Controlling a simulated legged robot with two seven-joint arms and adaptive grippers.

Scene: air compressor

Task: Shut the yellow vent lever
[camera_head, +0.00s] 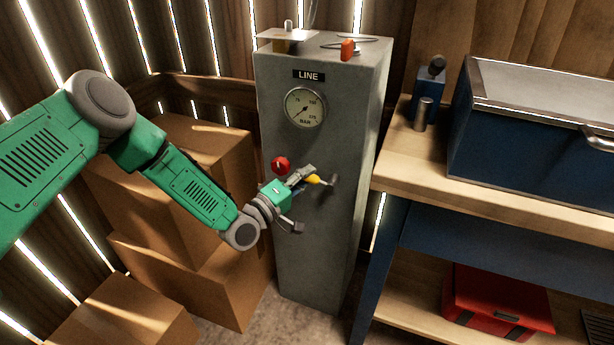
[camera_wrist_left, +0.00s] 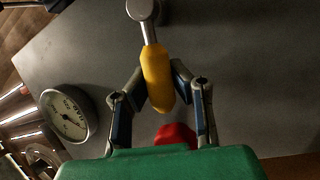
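The yellow vent lever (camera_head: 315,180) is on the front of the grey cabinet (camera_head: 330,230). In the left wrist view, its yellow handle (camera_wrist_left: 157,78) hangs from a metal stem with a round pivot at the top. My left gripper (camera_head: 302,198) is at the lever, its fingers spread. In the left wrist view, the fingers (camera_wrist_left: 160,98) lie on either side of the handle's lower end; I cannot tell whether they touch it. Part of the lever is hidden by the gripper in the head view. My right gripper is not in view.
A red knob (camera_head: 281,165) sits close beside my gripper. A pressure gauge (camera_head: 304,107) is above, under a LINE label. An orange-red handle (camera_head: 348,49) is on the cabinet top. Cardboard boxes (camera_head: 170,225) stand left; a workbench (camera_head: 480,183) stands right.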

